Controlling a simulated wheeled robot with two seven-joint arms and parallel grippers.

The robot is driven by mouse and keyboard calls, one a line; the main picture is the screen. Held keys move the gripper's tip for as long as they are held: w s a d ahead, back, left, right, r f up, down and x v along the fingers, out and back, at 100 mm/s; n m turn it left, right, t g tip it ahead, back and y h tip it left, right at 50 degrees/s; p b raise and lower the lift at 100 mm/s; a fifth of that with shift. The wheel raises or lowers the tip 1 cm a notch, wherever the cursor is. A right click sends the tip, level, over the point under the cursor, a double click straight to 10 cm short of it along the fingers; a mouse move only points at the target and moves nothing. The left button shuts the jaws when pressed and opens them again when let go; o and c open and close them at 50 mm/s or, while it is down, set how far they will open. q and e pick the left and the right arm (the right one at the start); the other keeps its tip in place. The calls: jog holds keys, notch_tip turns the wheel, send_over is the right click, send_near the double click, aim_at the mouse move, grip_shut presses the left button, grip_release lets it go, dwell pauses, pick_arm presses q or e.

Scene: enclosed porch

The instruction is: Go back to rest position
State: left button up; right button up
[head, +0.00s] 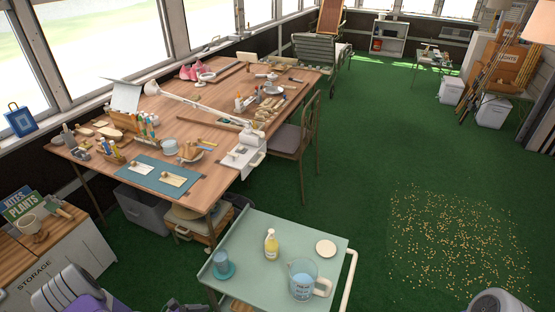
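Part of my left arm, grey and purple, shows at the bottom left corner of the head view. A dark piece at the bottom edge, left of the cart, may be part of my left gripper; its fingers cannot be made out. A grey rounded part of my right arm shows at the bottom right edge. My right gripper is out of view. In front of me stands a pale green cart (238,236) with a white handle. On it are a yellow bottle (271,246), a clear measuring jug (302,281) with blue liquid, a blue cup (222,265) and a round cream disc (326,248).
A cluttered wooden table (217,126) stands behind the cart, with a chair (295,140) at its right. A storage cabinet (62,262) is at the left. Yellow grains (460,240) lie scattered on the green floor at right. The floor between is clear.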

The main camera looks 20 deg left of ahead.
pick_arm(q)
jog(key=s+d+f+m+g+y+p, duration=0.1)
jog(key=d+m+g+y, duration=0.4)
jog(key=d+m, duration=1.8)
jog(key=shift+s+d+f+m+g+p, duration=0.35)
jog(key=shift+s+d+g, duration=0.35)
jog(key=shift+d+g, duration=0.5)
